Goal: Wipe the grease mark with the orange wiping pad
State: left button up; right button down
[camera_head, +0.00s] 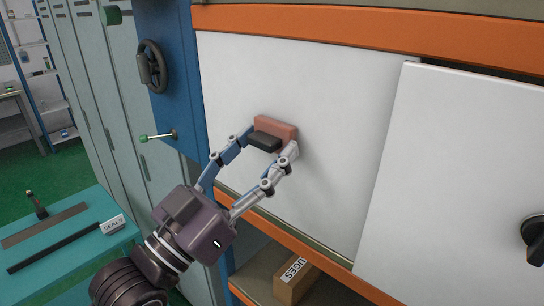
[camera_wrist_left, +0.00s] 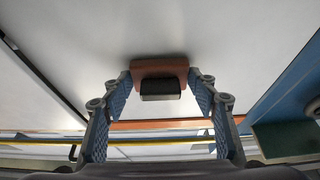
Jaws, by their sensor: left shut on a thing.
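The orange wiping pad (camera_head: 275,126) has a dark grip block on its near side. It is at the white panel (camera_head: 330,80) of the machine, with its face toward the panel; I cannot tell if it touches. My left gripper (camera_head: 268,144) is shut on the pad, one finger at each side. In the left wrist view the pad (camera_wrist_left: 160,72) sits between the fingertips of the left gripper (camera_wrist_left: 160,85). No grease mark shows on the visible part of the panel; the pad may hide it. My right gripper is not in view.
An orange beam (camera_head: 320,27) runs above the panel. A second white panel (camera_head: 450,170) with a black knob (camera_head: 537,238) overlaps at the right. A blue post with a handwheel (camera_head: 152,66) and a green-tipped lever (camera_head: 158,136) stands left. A shelf below holds a cardboard box (camera_head: 295,281).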

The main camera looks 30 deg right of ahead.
aim_at(238, 117)
pick_arm(q)
jog(key=shift+w+a+f, duration=0.1)
jog(key=shift+w+a, duration=0.15)
jog(key=shift+w, duration=0.45)
jog(key=w+b, duration=0.1)
jog(key=w, duration=0.1)
jog(key=w+a+b, duration=0.1)
jog(key=w+b, duration=0.1)
jog(key=w+a+b, duration=0.1)
jog(key=w+b, duration=0.1)
jog(key=shift+w+a+f, duration=0.15)
jog(key=shift+w, duration=0.05)
jog(key=shift+w+a, duration=0.2)
jog(key=shift+w, duration=0.35)
jog(key=shift+r, duration=0.2)
jog(key=shift+s, duration=0.1)
